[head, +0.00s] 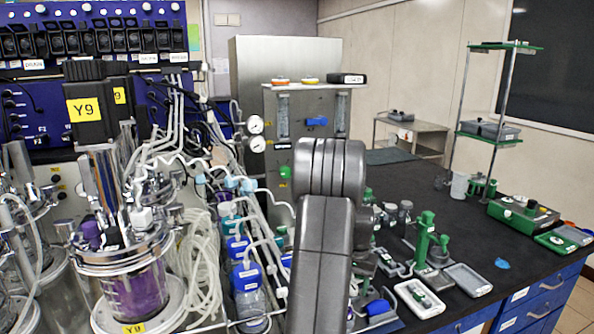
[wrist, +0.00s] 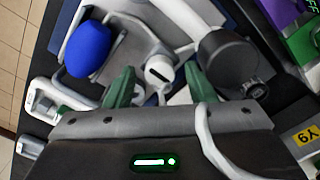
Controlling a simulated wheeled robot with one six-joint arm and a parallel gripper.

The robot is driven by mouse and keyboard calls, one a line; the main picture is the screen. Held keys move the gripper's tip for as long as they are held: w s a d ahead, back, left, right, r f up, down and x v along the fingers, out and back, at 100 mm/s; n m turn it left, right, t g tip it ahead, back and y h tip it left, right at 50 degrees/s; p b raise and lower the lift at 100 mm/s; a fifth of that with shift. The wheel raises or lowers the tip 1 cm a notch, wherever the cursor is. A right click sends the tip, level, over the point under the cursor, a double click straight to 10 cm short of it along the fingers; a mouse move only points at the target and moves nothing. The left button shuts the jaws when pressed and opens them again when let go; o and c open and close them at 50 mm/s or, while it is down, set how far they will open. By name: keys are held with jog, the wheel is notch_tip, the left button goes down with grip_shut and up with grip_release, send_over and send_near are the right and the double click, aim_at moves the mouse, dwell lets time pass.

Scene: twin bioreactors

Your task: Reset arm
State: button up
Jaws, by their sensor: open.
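My arm (head: 325,240) rises in the lower middle of the head view, its dark grey links upright in front of the bench. My gripper is hidden behind it there. In the wrist view, my gripper (wrist: 159,86) shows two green fingers spread apart, with no object clearly held between them. A white-and-grey cylindrical part (wrist: 160,69) shows beyond the fingers. A blue rounded cap (wrist: 88,49) is to their left, and a dark round part (wrist: 228,58) is to their right. I cannot tell whether the fingers touch anything.
A glass bioreactor (head: 135,285) marked Y9 stands left, with tubing (head: 205,260) and blue-capped bottles (head: 247,278) beside it. Small trays (head: 420,298), a green-topped tool (head: 424,235) and a rack (head: 487,135) are on the right. The black bench (head: 440,210) has bare room behind the trays.

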dwell(0.4)
notch_tip(320, 180, up, 13)
notch_tip(320, 180, down, 14)
jog(key=shift+r, duration=0.25)
jog(key=shift+r+n, duration=0.15)
jog(key=shift+n, duration=0.35)
jog(key=shift+r+n, duration=0.1)
jog(key=shift+n, duration=0.6)
jog(key=n+p, duration=0.2)
jog(key=n, duration=0.4)
jog(key=n+p, duration=0.1)
jog(key=n, duration=0.3)
jog(key=shift+n+p, duration=0.4)
jog(key=n+p, duration=0.2)
jog(key=n, duration=0.2)
jog(key=shift+n, duration=0.4)
